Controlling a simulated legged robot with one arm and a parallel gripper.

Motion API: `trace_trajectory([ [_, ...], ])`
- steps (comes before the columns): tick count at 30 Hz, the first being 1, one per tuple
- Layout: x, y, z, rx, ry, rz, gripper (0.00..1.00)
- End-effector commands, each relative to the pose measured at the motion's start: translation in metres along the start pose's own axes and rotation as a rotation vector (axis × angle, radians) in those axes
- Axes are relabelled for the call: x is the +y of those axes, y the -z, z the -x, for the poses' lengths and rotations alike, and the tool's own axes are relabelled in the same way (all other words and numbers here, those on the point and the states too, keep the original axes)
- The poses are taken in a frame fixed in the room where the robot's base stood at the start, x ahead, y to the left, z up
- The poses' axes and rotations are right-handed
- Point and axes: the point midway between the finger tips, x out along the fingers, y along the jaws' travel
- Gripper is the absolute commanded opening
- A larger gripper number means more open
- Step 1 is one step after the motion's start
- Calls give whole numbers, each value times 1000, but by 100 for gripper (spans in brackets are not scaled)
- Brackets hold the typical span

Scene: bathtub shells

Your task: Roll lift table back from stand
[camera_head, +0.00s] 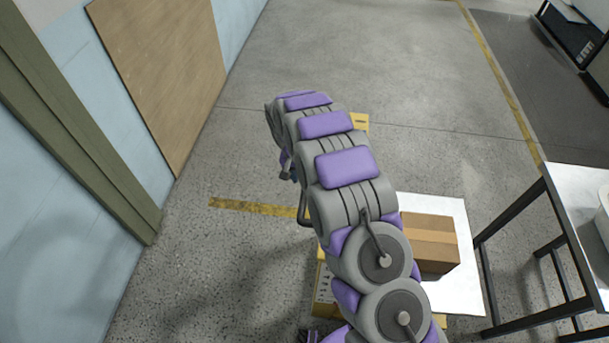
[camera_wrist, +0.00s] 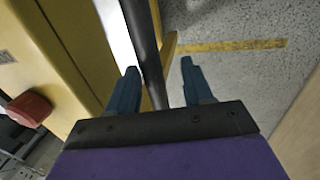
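The lift table shows in the head view as a white top (camera_head: 460,290) with yellow parts beside and below it, partly hidden by my arm. Its dark handle bar (camera_head: 303,205) shows just left of my arm. In the wrist view the dark bar (camera_wrist: 146,50) passes between the two blue fingers of my gripper (camera_wrist: 160,85), closer to the left finger. The fingers are apart, with a clear gap on the bar's right side. A yellow body (camera_wrist: 75,45) fills the left of this view. The stand (camera_head: 535,205), a black frame with a pale top, is at the right.
A cardboard box (camera_head: 430,240) sits on the white top. A blue wall (camera_head: 60,210) with an olive post (camera_head: 95,150) and a brown panel (camera_head: 165,65) runs along the left. Open speckled floor (camera_head: 375,60) lies ahead, with yellow floor lines.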

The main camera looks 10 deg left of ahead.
Motion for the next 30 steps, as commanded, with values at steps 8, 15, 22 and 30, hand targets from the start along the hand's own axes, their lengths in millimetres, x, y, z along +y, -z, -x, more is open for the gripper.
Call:
trace_trajectory([
  [8, 8, 1, 6, 1, 7, -1, 50],
  [15, -3, 1, 46, 5, -2, -1, 50],
  [22, -7, 2, 98, 4, -3, 0, 50],
  [30, -6, 2, 149, 2, -1, 1, 50],
])
